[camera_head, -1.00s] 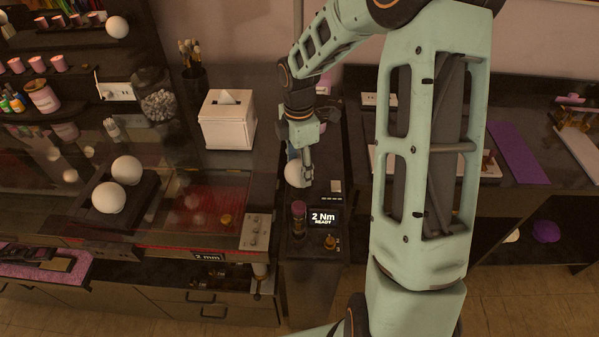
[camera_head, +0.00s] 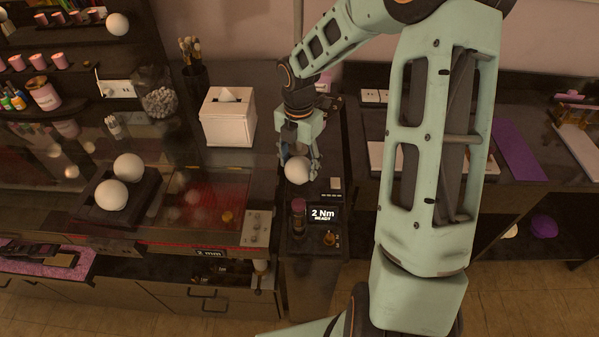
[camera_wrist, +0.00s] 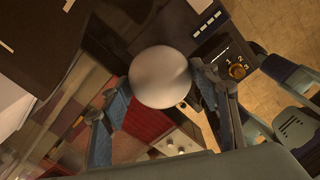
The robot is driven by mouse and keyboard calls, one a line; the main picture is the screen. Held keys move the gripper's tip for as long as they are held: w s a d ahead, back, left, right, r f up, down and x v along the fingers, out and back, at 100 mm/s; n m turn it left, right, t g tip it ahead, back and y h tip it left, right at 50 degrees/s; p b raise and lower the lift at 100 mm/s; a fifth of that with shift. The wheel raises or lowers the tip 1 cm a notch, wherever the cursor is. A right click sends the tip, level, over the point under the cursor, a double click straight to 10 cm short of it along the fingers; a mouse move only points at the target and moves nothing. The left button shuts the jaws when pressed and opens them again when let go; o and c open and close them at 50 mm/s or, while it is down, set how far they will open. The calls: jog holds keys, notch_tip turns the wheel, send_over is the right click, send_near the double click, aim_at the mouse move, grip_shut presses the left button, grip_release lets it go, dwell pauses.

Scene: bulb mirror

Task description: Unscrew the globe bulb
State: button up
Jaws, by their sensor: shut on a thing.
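A white globe bulb (camera_head: 297,170) is at the dark narrow counter right of the tissue box. My gripper (camera_head: 299,160) is directly above and around it, pointing down. In the wrist view the bulb (camera_wrist: 160,77) sits between the two fingers (camera_wrist: 158,95), one on each side, and the gripper is shut on it. The base of the bulb is hidden, so I cannot tell whether it is seated in a socket.
A display reading "2 Nm READY" (camera_head: 323,214) and a brass knob (camera_head: 329,239) are in front of the bulb. Two white globes rest in a dark tray (camera_head: 142,212) at left. A white tissue box (camera_head: 228,130) stands close by on the left.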

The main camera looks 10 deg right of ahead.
jog(key=shift+n, duration=0.5)
jog(key=n, duration=0.4)
jog(key=shift+n, duration=0.4)
jog(key=n, duration=0.5)
jog(key=o, duration=0.9)
jog(key=shift+c, duration=0.2)
